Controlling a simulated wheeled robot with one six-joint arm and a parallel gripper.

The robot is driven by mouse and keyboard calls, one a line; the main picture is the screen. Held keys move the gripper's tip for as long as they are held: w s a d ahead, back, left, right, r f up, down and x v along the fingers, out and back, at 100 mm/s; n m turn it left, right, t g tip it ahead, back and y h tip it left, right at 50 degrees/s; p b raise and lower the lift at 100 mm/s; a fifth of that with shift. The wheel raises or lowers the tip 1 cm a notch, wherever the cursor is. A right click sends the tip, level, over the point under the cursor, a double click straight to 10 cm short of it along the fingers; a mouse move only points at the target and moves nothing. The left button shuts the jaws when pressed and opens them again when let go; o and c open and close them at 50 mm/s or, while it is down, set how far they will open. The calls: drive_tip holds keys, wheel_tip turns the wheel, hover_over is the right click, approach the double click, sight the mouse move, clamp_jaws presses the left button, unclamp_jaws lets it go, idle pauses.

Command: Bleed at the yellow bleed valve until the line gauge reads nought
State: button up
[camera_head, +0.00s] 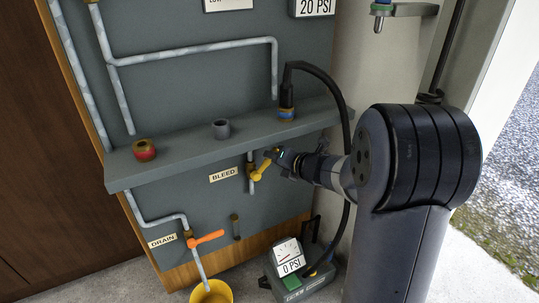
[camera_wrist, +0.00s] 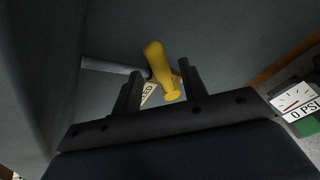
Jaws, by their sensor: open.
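The yellow bleed valve (camera_head: 262,170) sits on a short pipe below the grey shelf, right of the BLEED label (camera_head: 223,174). Its handle slants down to the left in the head view. My gripper (camera_head: 277,157) is open at the valve, reaching in from the right. In the wrist view the yellow handle (camera_wrist: 158,66) shows between the two open fingers (camera_wrist: 160,90); I cannot tell whether they touch it. A readout at the top edge (camera_head: 315,8) says 20 PSI and its upper part is cut off. A lower gauge (camera_head: 289,258) says 0 PSI. Which is the line gauge is unclear.
The grey shelf (camera_head: 183,152) carries a red fitting (camera_head: 144,149), a grey cup-like fitting (camera_head: 221,129) and a black hose end (camera_head: 287,100). An orange drain handle (camera_head: 207,238) is below left, above a yellow bucket (camera_head: 222,292). The hose runs down beside my arm.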

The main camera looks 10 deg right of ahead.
drive_tip(key=p+v, duration=0.1)
drive_tip(key=v, duration=0.4)
drive_tip(key=shift+s, duration=0.2)
